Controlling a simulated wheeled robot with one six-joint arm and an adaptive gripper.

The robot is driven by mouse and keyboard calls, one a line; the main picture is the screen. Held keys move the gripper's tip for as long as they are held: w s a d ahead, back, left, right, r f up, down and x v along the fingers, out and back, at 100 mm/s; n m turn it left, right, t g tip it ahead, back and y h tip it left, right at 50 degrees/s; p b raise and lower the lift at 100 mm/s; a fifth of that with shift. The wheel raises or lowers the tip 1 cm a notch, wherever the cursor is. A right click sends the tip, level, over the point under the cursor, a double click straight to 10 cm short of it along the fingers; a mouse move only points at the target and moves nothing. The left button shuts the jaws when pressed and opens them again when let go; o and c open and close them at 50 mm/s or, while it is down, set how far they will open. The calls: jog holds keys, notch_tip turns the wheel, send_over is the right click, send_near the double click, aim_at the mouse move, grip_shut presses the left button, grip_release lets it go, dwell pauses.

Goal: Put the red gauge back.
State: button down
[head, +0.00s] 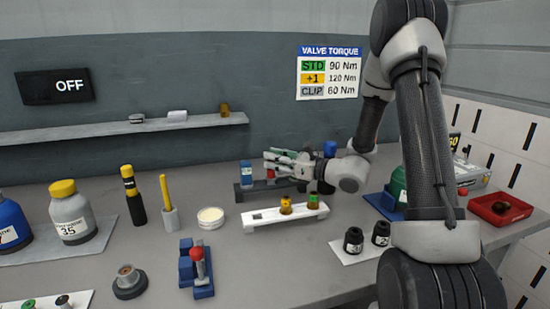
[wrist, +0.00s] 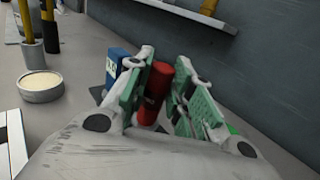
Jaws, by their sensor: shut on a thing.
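The red gauge (wrist: 155,90) is a red cylinder with a dark band, standing between the green pads of my gripper (wrist: 162,82) in the wrist view. My gripper (head: 270,160) is shut on it. In the head view a small red part of the gauge (head: 270,174) shows below the fingers, over the dark rack (head: 247,194). The gauge's lower end is hidden, so I cannot tell whether it sits in the rack. A blue gauge with a pale label (head: 246,174) stands at the rack's left end and shows left of my gripper in the wrist view (wrist: 116,68).
A white rack (head: 262,220) with yellow-topped and green-topped pieces stands in front. A blue cylinder (head: 330,148) stands behind my wrist. A round pale dish (head: 211,217) lies to the left. A shelf (head: 80,133) runs along the wall. Bare bench lies front centre.

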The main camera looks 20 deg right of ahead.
jog(key=shift+f, duration=0.75)
jog(key=c, duration=1.2)
grip_release()
jog(key=shift+o, duration=0.2)
jog(key=shift+r, duration=3)
